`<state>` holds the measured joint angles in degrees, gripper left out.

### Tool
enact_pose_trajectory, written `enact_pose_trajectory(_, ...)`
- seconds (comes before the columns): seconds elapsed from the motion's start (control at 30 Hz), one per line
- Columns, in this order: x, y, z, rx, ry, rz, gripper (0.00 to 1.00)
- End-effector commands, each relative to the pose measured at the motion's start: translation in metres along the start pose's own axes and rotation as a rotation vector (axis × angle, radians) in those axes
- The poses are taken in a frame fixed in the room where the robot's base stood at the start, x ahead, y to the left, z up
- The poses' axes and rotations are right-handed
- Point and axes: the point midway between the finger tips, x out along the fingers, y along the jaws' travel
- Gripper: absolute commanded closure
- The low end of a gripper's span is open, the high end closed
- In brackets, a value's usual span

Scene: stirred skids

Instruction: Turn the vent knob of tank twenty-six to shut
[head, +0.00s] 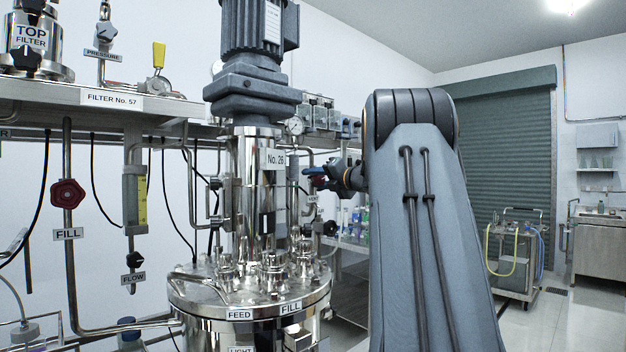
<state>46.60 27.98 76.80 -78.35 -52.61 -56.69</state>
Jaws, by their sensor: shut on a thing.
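Tank No. 26 (250,314) is a polished steel vessel with a grey motor on top and a "No. 26" plate (275,159) on its neck. My gripper (317,175) is right of that neck, shut on a small knob beside a thin upright pipe. The fingers largely hide the knob, and its pointer direction cannot be read. A small tag (313,198) just below the gripper is too small to read surely; it appears to be the vent label. My grey arm covers the area to the right of the gripper.
FEED and FILL labels (291,307) mark the tank's lid, which carries several steel fittings. A dark knob (331,228) sits lower right of the gripper. A pressure gauge (295,126) is close above left. A shelf with filter No. 57 (112,99) is at left.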

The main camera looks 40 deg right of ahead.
Motion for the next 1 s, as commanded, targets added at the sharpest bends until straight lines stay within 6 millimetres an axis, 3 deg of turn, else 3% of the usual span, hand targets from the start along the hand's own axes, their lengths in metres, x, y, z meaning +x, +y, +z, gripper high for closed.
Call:
enact_pose_trajectory(0.1, -0.001, 0.0, 0.001, -0.001, -0.002, -0.001, 0.91)
enact_pose_trajectory(0.13, -0.001, 0.0, 0.001, -0.001, -0.002, -0.001, 0.64)
enact_pose_trajectory(0.23, 0.0, 0.0, 0.001, -0.001, -0.001, 0.0, 0.5)
enact_pose_trajectory(0.57, -0.003, 0.0, 0.0, -0.002, -0.001, 0.0, 0.5)
enact_pose_trajectory(1.0, -0.066, -0.001, 0.0, -0.001, -0.002, -0.001, 0.5)
